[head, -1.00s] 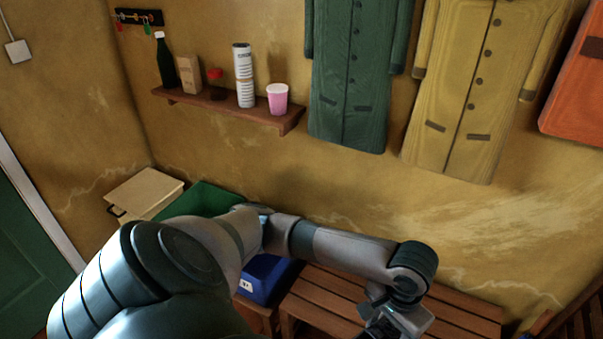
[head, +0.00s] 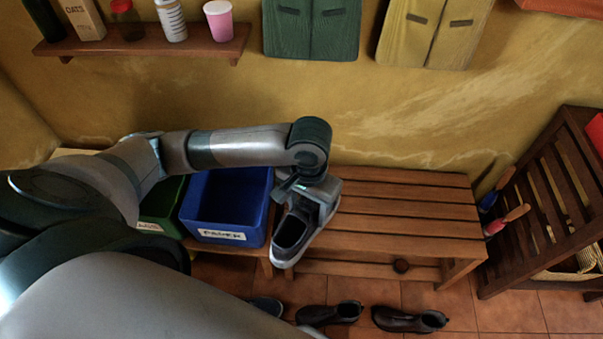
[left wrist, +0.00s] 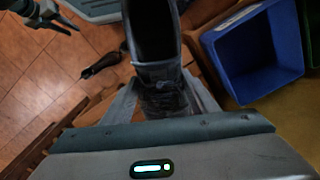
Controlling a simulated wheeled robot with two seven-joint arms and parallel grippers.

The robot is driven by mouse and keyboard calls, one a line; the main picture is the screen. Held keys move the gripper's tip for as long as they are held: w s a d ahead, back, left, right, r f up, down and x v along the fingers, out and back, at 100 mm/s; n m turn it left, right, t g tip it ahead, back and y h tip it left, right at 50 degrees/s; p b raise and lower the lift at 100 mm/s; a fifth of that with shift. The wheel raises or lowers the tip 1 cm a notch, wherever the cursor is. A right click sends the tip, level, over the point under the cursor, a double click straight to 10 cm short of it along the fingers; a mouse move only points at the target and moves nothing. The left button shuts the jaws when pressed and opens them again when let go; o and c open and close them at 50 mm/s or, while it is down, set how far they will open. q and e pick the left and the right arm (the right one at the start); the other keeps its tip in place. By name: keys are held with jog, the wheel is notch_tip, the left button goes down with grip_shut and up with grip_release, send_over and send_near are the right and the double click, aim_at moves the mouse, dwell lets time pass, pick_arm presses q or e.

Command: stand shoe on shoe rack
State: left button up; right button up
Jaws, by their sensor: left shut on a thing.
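A grey shoe (head: 289,240) with a pale sole hangs in my left gripper (head: 308,205), its toe end toward the gripper hidden by it. The shoe is tilted, over the left end of a slatted wooden bench (head: 400,215); I cannot tell if they touch. In the left wrist view the shoe's laces (left wrist: 165,92) lie between the two fingers of the left gripper (left wrist: 163,105), which is shut on it. A dark slatted wooden rack (head: 550,200) stands at the right. My right gripper (left wrist: 48,16) shows small at the top left of the left wrist view, its opening unclear.
A blue bin (head: 222,238) and a green bin (head: 160,203) stand left of the shoe. Dark shoes (head: 408,319) (head: 330,313) lie on the tiled floor in front. Two tools with orange handles (head: 507,218) are between bench and rack. The bench top is mostly clear.

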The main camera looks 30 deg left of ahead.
jog(key=shift+d, duration=0.2)
jog(key=shift+a, duration=0.1)
